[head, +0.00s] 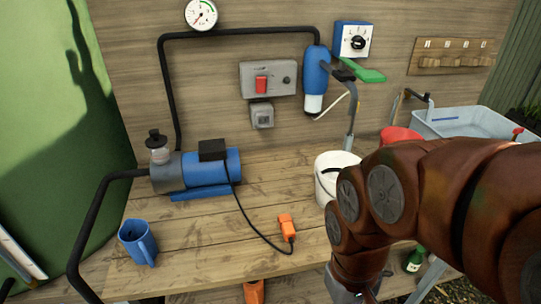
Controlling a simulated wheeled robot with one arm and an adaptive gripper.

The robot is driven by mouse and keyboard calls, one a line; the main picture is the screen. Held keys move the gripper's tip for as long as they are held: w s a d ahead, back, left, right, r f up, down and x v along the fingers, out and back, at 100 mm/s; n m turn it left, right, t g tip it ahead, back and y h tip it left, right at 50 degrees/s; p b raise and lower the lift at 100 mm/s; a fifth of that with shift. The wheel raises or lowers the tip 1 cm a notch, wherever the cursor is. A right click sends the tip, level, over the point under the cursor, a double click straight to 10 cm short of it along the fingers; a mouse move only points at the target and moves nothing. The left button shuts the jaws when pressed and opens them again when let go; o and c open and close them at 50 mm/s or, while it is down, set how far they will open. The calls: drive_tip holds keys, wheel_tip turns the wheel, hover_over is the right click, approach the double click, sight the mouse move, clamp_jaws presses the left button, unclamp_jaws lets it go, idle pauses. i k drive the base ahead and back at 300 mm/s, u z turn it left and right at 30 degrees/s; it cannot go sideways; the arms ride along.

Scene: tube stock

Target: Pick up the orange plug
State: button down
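The orange plug (287,226) lies on the wooden bench near its front edge, at the middle of the head view. A black cord runs from it up to the black box on the blue pump (212,168). My brown arm enters from the right and bends down to the right of the plug. A grey part at its lower end, seemingly my gripper (345,289), shows at the bottom edge. It is apart from the plug. Its fingers are hidden or cut off, so I cannot tell whether it is open.
A blue mug (138,242) stands front left on the bench. A white bucket (326,178) stands right of the plug, partly behind my arm. Another orange object (254,291) shows below the bench edge. A green bottle (414,260) is lower right. Bare bench surrounds the plug.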

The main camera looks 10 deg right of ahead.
sight(285, 222)
drive_tip(key=u, duration=2.2)
drive_tip(key=k, duration=0.65)
drive_tip(key=z, duration=0.4)
